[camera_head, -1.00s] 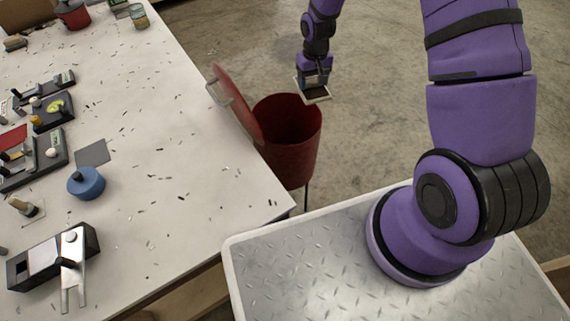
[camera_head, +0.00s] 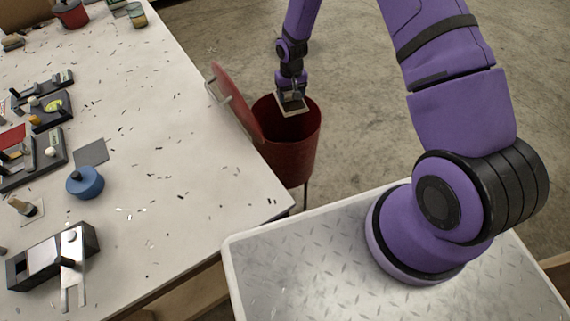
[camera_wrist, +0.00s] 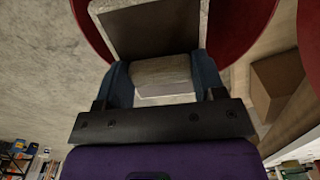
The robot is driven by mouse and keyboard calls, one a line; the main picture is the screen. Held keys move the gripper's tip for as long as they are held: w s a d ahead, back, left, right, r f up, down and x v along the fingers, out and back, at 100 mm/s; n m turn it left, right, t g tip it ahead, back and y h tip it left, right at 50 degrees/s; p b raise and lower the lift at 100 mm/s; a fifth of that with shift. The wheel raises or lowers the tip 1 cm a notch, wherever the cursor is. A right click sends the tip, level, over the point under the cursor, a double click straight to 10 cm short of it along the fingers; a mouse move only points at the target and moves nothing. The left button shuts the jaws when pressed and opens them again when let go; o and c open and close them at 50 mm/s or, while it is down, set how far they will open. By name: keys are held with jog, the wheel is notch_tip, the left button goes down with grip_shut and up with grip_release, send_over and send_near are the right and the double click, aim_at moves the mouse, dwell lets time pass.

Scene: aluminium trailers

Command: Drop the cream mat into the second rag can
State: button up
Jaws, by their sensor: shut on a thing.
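The cream mat (camera_head: 293,108) is a small pale square with a dark face, held in my gripper (camera_head: 291,92). In the wrist view the mat (camera_wrist: 201,22) lies beyond a pale block between the blue fingers of my gripper (camera_wrist: 163,80), which is shut on it. The red rag can (camera_head: 287,155) stands on the floor beside the table, with its red lid (camera_head: 237,100) swung open to the left. My gripper and the mat are over the mouth of the can. The can's rim (camera_wrist: 92,28) curves around the mat in the wrist view.
The white table (camera_head: 170,120) fills the left, its edge close to the open lid. On it are a blue round container (camera_head: 85,182), a grey square (camera_head: 91,152), a black-and-silver device (camera_head: 55,262) and a red pot (camera_head: 72,14) at the back. Concrete floor right of the can is clear.

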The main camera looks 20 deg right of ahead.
jog(key=shift+f, duration=3.05)
jog(key=o, duration=1)
notch_tip(320, 180, up, 11)
jog(key=shift+f, duration=0.1)
